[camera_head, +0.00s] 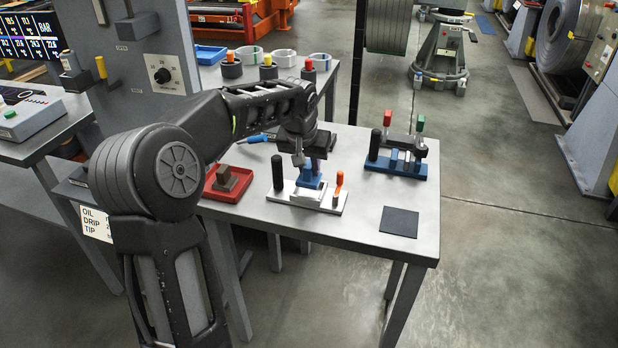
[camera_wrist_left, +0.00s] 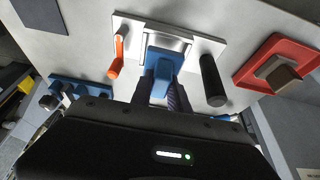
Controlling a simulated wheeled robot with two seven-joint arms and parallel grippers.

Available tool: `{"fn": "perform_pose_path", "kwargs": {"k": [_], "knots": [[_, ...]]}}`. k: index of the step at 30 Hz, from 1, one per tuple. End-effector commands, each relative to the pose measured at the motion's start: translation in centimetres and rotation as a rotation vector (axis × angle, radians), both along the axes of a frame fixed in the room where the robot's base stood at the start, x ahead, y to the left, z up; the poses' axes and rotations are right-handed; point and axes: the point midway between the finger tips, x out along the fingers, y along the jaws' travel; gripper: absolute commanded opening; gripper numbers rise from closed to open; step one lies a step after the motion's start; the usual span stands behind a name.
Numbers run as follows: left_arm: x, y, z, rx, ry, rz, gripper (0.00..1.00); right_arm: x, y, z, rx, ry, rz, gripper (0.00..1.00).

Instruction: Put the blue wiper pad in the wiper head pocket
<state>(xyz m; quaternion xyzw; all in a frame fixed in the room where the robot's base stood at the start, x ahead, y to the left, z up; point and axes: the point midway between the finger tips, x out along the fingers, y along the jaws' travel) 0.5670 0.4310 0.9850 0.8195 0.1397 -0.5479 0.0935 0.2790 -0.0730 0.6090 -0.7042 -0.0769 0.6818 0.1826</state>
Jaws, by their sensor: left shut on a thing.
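The blue wiper pad (camera_head: 311,180) is held by my left gripper (camera_head: 307,167), whose fingers are largely hidden by the wrist in the head view. The wiper head is a white plate (camera_head: 328,205) with a black post and an orange lever. The pad is over the middle of this plate, at the pocket. In the left wrist view, my left gripper (camera_wrist_left: 161,92) is shut on the blue pad (camera_wrist_left: 161,72), in front of the silver pocket (camera_wrist_left: 166,40). I cannot tell whether the pad is inside the pocket or just above it. My right gripper does not show.
A red tray (camera_head: 211,190) with a brown block sits left of the wiper head. A blue fixture (camera_head: 400,168) with red and green handles stands to the right. A dark square mat (camera_head: 399,222) lies at the front right. A blue-handled tool (camera_head: 254,138) lies behind.

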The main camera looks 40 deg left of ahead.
Motion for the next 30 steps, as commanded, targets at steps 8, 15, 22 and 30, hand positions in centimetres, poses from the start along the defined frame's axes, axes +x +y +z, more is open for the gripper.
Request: {"fn": "perform_pose_path", "kwargs": {"k": [8,15,22,30], "knots": [[-0.1,0.0,-1.1,-0.001,0.003,0.000,0.00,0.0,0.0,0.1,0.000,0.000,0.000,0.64],[0.0,0.0,-3.7,0.000,0.000,0.000,0.00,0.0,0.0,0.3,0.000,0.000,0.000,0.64],[0.0,0.0,-3.7,0.000,-0.001,0.000,0.00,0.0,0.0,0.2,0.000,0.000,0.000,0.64],[0.0,0.0,-4.0,0.000,0.000,0.000,0.32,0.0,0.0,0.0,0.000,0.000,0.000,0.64]]}}
